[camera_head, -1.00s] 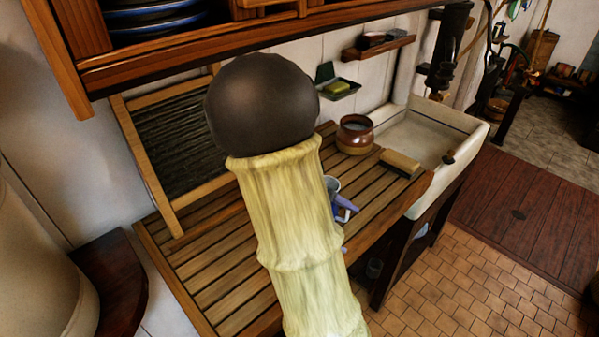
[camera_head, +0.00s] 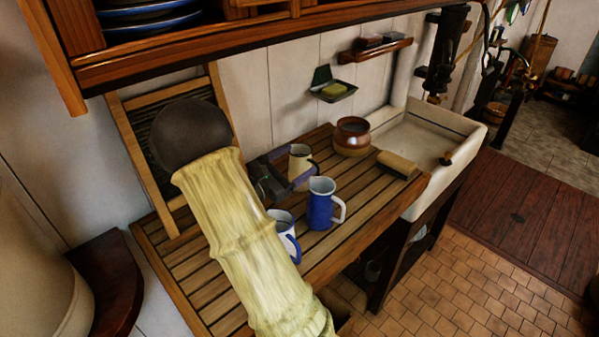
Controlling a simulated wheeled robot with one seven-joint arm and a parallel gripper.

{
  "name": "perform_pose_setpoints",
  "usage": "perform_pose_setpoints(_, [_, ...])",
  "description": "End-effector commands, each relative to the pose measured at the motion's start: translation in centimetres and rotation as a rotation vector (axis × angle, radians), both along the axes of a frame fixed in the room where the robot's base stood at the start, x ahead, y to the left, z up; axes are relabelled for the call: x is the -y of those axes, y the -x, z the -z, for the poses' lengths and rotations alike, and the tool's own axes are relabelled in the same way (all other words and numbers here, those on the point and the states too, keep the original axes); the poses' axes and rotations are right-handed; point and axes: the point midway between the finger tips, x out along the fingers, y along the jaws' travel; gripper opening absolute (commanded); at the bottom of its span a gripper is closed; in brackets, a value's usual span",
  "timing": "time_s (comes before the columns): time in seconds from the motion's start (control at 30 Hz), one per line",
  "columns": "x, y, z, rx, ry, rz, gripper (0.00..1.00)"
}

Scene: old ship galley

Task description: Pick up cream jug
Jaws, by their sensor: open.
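The cream jug (camera_head: 300,158) stands upright on the slatted wooden drainboard, toward the wall. It has a pale body and a dark handle on its right side. My gripper (camera_head: 296,168) is open at the jug, with one purple-grey finger behind its left side and the other across its front. I cannot tell whether either finger touches it. My arm comes in from the lower right and covers part of the drainboard.
A blue jug (camera_head: 321,205) with a white handle stands just in front of the gripper. A blue-and-white mug (camera_head: 284,232) is partly hidden by my arm. A brown pot (camera_head: 352,137) and a brush (camera_head: 397,163) lie right, near the sink (camera_head: 440,125). A shelf hangs above.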

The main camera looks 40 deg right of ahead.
Motion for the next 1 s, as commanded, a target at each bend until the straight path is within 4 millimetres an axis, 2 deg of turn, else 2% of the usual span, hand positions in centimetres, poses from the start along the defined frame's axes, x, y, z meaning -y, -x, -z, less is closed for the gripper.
perform_pose_setpoints(0.53, [-2.5, -3.7, 9.2, -0.302, -0.047, -0.330, 0.75])
perform_pose_setpoints(0.67, [-2.7, -3.8, 9.9, -0.320, -0.054, -0.354, 0.75])
perform_pose_setpoints(1.0, [-2.3, -4.0, 9.8, -0.319, -0.054, -0.351, 0.75])
